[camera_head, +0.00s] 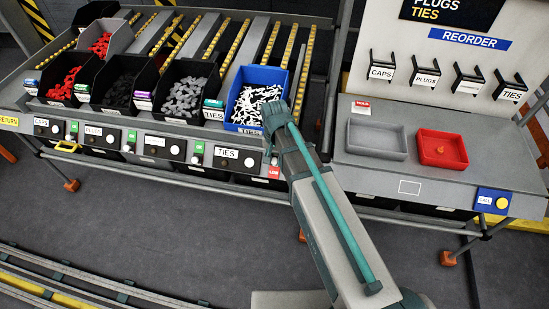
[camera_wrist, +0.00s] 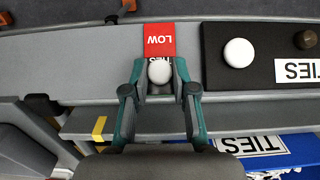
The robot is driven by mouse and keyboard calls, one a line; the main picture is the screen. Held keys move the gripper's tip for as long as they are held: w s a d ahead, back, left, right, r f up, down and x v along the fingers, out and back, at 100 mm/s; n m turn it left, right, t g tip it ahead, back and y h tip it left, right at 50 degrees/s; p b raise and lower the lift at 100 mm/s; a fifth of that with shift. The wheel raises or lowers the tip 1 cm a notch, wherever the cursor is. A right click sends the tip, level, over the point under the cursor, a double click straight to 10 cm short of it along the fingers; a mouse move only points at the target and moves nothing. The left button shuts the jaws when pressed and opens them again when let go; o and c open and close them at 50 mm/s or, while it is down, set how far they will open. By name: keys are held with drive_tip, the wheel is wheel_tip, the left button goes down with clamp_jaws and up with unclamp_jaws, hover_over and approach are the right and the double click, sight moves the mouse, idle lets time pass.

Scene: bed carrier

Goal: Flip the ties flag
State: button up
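The ties flag is a small red plate marked LOW (camera_wrist: 159,40). It also shows in the head view (camera_head: 274,172), at the right end of the front rail beside the black TIES panel (camera_head: 226,154). In the wrist view, upside down, a round white knob (camera_wrist: 159,72) sits just below the red plate, with a partly covered TIES label behind it. My gripper (camera_wrist: 159,68) is open, its two teal fingers on either side of the knob with a gap showing at each side. In the head view my arm hides most of the gripper.
The blue bin (camera_head: 232,127) of white ties stands above the flag on the sloped rack. Other bins stand to its left. The worktable (camera_head: 365,176) at right holds a grey tray (camera_head: 351,140), a red tray (camera_head: 422,160) and a blue call box (camera_head: 482,201).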

clamp_jaws()
drive_tip(key=s+f, duration=0.1)
drive_tip(key=s+f+b, duration=0.2)
drive_tip(key=shift+s+a+f, duration=0.3)
drive_tip(key=o, duration=0.9)
unclamp_jaws()
wheel_tip(320, 180, up, 12)
